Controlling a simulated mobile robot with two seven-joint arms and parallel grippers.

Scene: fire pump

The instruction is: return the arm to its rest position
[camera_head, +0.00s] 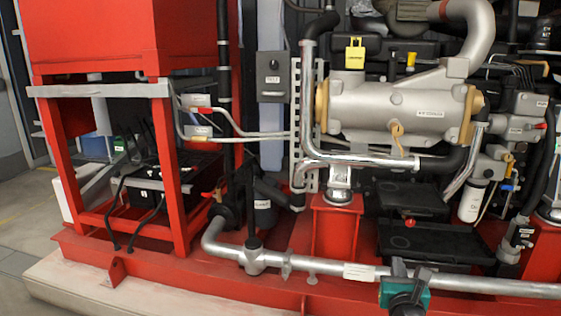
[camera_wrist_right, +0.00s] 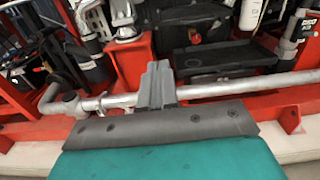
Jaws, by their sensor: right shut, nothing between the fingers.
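My right gripper (camera_head: 401,270) shows at the bottom right of the head view, with a green body and dark grey fingers. In the right wrist view its grey fingers (camera_wrist_right: 158,82) are together and hold nothing. The fingertips overlap the long grey horizontal pipe (camera_head: 335,269) in the picture; I cannot tell the gap between them. This pipe also runs across the right wrist view (camera_wrist_right: 225,90). My left gripper is not in view.
A silver heat exchanger (camera_head: 375,105) and black trays (camera_head: 435,240) stand behind the pipe. A red frame (camera_head: 180,170) with batteries is on the left. The red base (camera_head: 185,275) runs along the front. Open floor (camera_head: 25,225) lies at the far left.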

